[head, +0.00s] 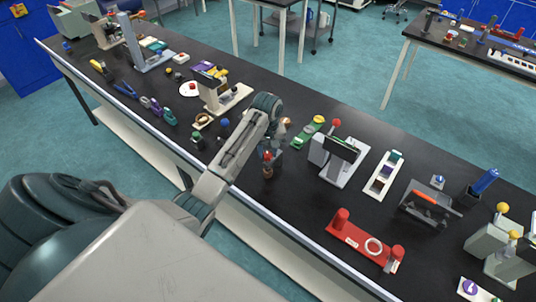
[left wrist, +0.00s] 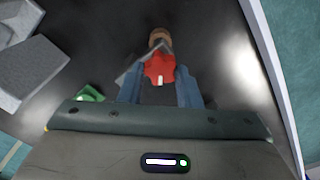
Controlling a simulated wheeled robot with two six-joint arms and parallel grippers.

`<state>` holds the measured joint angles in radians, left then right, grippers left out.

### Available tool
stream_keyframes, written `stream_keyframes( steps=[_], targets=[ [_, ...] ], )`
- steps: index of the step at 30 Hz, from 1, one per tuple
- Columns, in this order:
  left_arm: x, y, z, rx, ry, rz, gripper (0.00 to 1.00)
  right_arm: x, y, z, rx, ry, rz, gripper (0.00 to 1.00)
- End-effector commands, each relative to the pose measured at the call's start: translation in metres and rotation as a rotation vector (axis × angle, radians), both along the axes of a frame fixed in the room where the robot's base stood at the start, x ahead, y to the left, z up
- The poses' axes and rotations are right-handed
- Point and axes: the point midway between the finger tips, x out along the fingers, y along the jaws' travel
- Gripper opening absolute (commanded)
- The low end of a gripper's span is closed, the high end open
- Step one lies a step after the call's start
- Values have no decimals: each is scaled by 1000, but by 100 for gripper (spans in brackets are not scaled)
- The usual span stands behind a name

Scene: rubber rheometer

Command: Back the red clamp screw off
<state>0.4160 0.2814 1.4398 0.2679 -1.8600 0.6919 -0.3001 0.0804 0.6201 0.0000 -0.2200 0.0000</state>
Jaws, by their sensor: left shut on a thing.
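The red clamp screw (left wrist: 160,69) shows in the left wrist view as a red knob with a white mark. It sits between the two blue fingers of my left gripper (left wrist: 160,88), which is shut on it. In the head view the red knob (head: 267,157) shows just below the end of my left arm, near the front of the black bench. A tan rounded part (left wrist: 158,36) shows beyond the knob in the left wrist view. My right gripper is in neither view.
On the black bench (head: 312,210), a device with a dark screen (head: 342,150) stands to the right. A red fixture (head: 362,243) lies nearer the front edge. A green tool (head: 307,137) lies behind. Bare bench lies between the knob and the red fixture.

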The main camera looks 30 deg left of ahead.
Motion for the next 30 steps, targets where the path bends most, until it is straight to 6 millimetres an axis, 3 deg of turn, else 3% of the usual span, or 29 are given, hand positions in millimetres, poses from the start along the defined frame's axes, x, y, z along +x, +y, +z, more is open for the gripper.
stream_keyframes(
  steps=[5, 15, 26, 30],
  targets=[
    [-1, -1, -1, -3, 2, 21, 8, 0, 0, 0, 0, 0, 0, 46],
    [-3, 0, -2, -4, 4, 365, 8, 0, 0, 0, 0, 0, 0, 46],
    [-3, 0, -2, -3, 5, 402, 8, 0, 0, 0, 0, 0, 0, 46],
    [-4, 0, -2, -4, 5, 503, 8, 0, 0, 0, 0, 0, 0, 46]
  ],
)
